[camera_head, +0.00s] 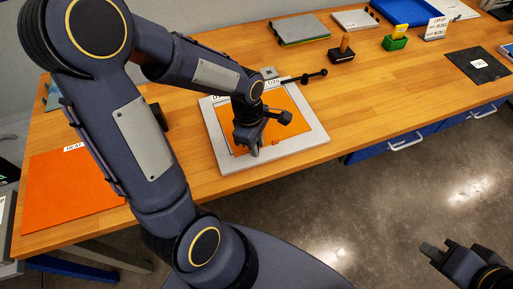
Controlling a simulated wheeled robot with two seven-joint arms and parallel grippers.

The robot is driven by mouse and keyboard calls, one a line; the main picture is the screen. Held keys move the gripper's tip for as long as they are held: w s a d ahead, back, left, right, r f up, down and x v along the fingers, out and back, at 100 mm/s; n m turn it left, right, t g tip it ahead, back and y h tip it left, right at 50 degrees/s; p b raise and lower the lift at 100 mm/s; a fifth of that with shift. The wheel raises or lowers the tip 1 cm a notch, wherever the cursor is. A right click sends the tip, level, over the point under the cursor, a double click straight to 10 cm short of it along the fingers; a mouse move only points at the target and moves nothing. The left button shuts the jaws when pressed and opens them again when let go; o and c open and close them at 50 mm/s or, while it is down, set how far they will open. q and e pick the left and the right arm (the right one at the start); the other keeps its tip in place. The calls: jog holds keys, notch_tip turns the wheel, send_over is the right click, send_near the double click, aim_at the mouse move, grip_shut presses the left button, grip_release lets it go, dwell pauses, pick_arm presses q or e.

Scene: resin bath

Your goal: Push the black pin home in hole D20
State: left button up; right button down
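An orange plate (293,110) lies in a light grey square frame (317,137) on the wooden bench. A white label that looks like D20 or D70 (273,82) stands at the frame's back edge, and a second label (219,97) is partly covered by my arm. My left gripper (254,150) points down over the plate's front part, at or just above its surface. I cannot make out the black pin or the holes. My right gripper (432,252) is over the floor at lower right, away from the bench.
A black rod with knobs (305,77) lies behind the plate. An orange HEAT mat (65,190) is at left.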

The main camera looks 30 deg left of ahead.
pick_arm(q)
grip_shut()
jog(key=shift+r, duration=0.1)
